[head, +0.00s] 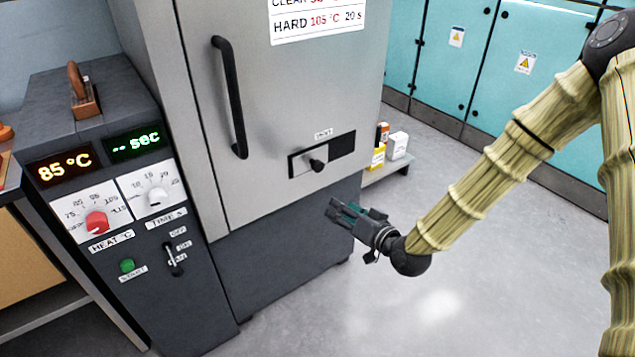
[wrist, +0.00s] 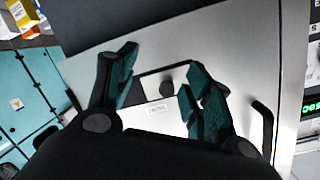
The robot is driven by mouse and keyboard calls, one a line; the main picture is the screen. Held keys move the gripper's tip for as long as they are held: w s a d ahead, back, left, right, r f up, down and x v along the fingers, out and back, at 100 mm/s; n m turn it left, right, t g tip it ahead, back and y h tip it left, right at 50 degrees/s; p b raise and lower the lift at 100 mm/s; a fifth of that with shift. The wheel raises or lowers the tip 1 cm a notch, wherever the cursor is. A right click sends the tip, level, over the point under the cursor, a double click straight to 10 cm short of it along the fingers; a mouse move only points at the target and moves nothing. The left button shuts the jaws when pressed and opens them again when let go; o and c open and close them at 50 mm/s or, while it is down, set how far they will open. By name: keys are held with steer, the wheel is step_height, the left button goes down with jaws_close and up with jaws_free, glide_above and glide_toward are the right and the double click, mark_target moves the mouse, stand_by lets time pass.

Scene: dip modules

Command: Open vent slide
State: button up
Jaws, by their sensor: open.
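The knob sits toward the left part of the plate. My gripper (head: 343,209) is open and empty, in front of the cabinet, below and to the right of the knob in the head view. In the wrist view the knob (wrist: 166,88) shows between the two open fingers (wrist: 157,78), apart from both as far as I can see. Part of the slide plate is hidden behind the fingers there.
A vertical black door handle (head: 230,97) is on the door's left. The control panel (head: 105,190) at left shows 85 °C, with dials and switches. Small boxes (head: 397,145) stand on a low shelf right of the cabinet. The floor (head: 430,300) is clear.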

steer(key=t+y+b, duration=0.2)
glide_toward(320, 167)
steer(key=x, duration=1.1)
